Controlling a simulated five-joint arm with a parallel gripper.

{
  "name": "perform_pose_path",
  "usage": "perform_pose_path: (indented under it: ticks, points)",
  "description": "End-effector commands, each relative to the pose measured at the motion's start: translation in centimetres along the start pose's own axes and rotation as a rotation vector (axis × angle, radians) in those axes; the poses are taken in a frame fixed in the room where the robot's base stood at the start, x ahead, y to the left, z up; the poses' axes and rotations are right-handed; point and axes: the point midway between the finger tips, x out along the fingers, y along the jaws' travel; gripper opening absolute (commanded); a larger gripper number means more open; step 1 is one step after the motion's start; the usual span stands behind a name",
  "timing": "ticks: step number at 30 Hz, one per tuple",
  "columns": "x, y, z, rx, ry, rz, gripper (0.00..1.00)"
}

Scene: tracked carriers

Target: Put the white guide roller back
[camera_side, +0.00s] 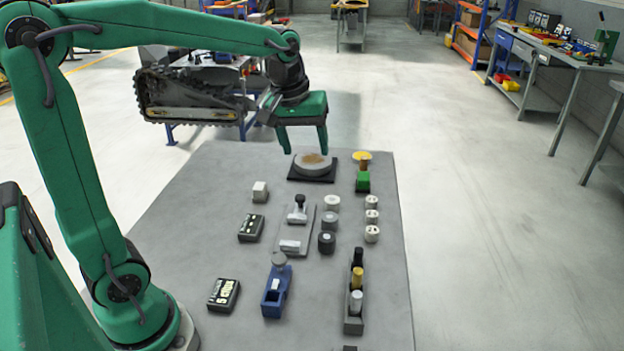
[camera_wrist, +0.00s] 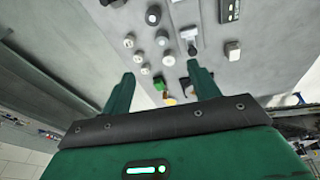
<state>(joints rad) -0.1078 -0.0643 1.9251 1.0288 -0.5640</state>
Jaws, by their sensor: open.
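A white roller (camera_side: 332,202) stands at the far end of a short column of rollers, with a grey roller (camera_side: 330,220) and a dark roller (camera_side: 326,240) nearer the camera. It also shows in the wrist view (camera_wrist: 168,59). Beside this column, several smaller whitish rollers (camera_side: 371,215) stand in a row; I cannot tell for sure which is the guide roller. My gripper (camera_side: 305,153) is open and empty, pointing down above the far end of the table, over a round grey disc (camera_side: 312,166) on a black pad. In the wrist view, its fingers (camera_wrist: 160,72) hold nothing.
A green block (camera_side: 363,182) with a yellow-topped piece stands right of the disc.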

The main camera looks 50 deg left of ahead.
Motion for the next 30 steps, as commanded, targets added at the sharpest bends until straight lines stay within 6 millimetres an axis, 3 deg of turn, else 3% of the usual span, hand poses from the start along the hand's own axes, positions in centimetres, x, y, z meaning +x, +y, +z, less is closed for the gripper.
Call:
perform_pose_path:
  ticks: [9,18,24,30]
  points:
    - [-2.8,-2.4,6.4,0.261,0.082,0.054,0.61]
    - [-3.3,-5.1,12.1,0.502,0.165,0.091,0.61]
    - [-2.8,-6.4,14.6,0.617,0.208,0.103,0.61]
    - [-2.5,-6.9,15.5,0.662,0.223,0.106,0.61]
